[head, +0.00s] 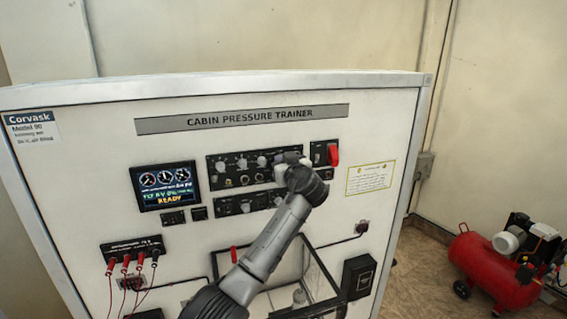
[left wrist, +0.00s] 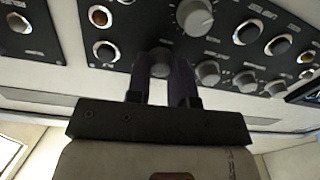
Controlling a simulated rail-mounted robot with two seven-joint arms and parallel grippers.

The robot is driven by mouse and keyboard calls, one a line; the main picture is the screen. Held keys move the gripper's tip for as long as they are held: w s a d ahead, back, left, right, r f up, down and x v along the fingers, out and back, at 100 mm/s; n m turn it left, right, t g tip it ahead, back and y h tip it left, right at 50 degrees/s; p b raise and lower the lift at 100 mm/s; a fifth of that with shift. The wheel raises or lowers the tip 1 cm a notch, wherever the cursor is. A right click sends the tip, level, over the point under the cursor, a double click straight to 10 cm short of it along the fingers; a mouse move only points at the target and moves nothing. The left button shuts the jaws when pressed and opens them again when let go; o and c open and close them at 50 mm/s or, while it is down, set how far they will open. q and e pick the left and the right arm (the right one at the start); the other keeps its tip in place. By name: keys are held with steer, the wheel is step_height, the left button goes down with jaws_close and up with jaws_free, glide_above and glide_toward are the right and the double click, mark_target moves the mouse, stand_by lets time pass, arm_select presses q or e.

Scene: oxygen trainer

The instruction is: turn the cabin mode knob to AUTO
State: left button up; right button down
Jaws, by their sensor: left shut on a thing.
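The trainer panel carries an upper black control strip (head: 232,167) with several round knobs and switches. My left gripper (head: 288,163) is at the right end of this strip in the head view, and its wrist hides what lies behind it. In the left wrist view my left gripper (left wrist: 161,75) has its two dark fingers on either side of a small grey knob (left wrist: 160,60), shut on it. The labels are too small to read, so I cannot tell the knob's setting or confirm that it is the cabin mode knob. My right gripper is not in view.
A lower strip (head: 236,206) of knobs sits just below. A red switch handle (head: 333,154) is close to the right of my gripper. The display (head: 166,186) reads READY. A clear-walled box (head: 322,262) juts out below. A red compressor (head: 487,268) stands on the floor at right.

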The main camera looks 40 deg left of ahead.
arm_select(q)
jaws_close()
steer(key=n+b, duration=0.5)
steer(key=n, duration=0.4)
steer(key=n+b, duration=0.6)
steer(key=n, duration=0.4)
steer(key=shift+t+h, duration=0.3)
steer(key=shift+h, duration=0.1)
steer(key=shift+n, duration=0.3)
